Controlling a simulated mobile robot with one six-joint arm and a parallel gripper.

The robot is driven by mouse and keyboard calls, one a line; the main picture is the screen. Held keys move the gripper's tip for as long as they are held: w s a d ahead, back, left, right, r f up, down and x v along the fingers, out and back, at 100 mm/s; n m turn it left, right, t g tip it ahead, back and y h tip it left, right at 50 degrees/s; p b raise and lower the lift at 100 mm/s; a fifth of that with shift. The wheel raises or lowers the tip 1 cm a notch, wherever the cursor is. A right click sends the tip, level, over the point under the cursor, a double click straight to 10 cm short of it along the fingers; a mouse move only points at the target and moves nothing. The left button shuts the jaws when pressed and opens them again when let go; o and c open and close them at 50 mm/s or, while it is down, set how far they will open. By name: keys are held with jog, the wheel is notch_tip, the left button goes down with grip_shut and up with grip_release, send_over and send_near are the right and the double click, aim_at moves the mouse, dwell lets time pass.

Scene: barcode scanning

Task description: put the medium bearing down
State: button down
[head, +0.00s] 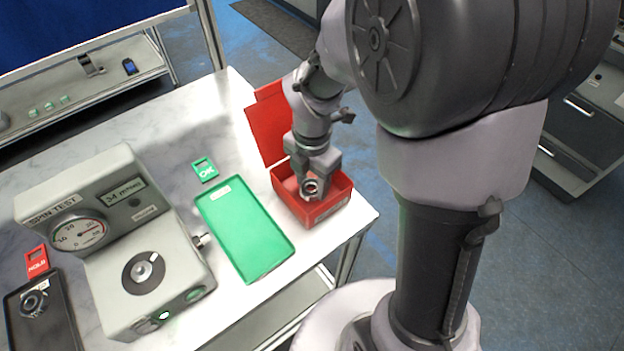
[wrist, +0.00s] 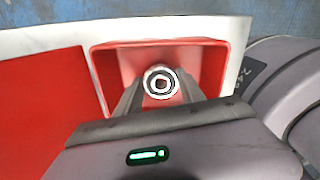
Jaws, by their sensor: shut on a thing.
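The medium bearing (head: 311,186) is a metal ring with a dark bore. My gripper (head: 310,190) is shut on it, over the open red box (head: 328,212) at the table's right corner. In the wrist view the bearing (wrist: 161,84) sits between my two fingertips (wrist: 160,92), with the red box's walls (wrist: 215,62) around it. I cannot tell whether the bearing touches the box floor. The red lid (head: 266,125) stands open behind the box; a red panel also fills the left of the wrist view (wrist: 45,110).
A green tray (head: 245,230) lies empty left of the box, with a green OK tag (head: 204,169) behind it. A grey spin tester (head: 120,240) stands further left. A black tray (head: 60,318) with a bearing (head: 34,302) and a red tag (head: 37,261) are at far left.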

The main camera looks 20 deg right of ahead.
jog(key=shift+f, duration=0.2)
jog(key=c, duration=0.7)
grip_release()
